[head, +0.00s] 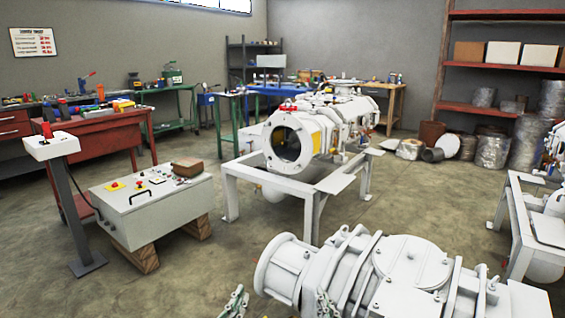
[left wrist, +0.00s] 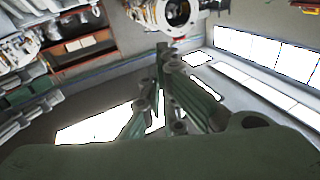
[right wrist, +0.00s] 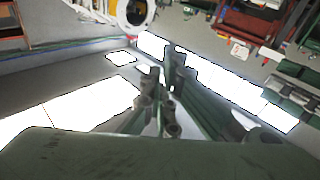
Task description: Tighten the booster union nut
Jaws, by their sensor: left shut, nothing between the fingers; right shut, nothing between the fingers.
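A large white vacuum pump (head: 405,268) lies in the near foreground of the head view, with round flanges and bolts. A second white pump (head: 335,118) with an open round port stands on a white frame further back. I cannot single out the booster union nut on either pump; it is too small or hidden. My left gripper (head: 238,299) shows at the bottom edge, left of the near pump's end flange. In the left wrist view (left wrist: 162,52) and right wrist view (right wrist: 164,68) the fingers are together and empty.
A grey control box (head: 150,205) on wooden blocks and a pedestal with a red button (head: 52,148) stand left. A red workbench (head: 105,132) is behind them. Another white frame (head: 520,225) stands right. Open concrete floor (head: 205,275) lies left of the near pump.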

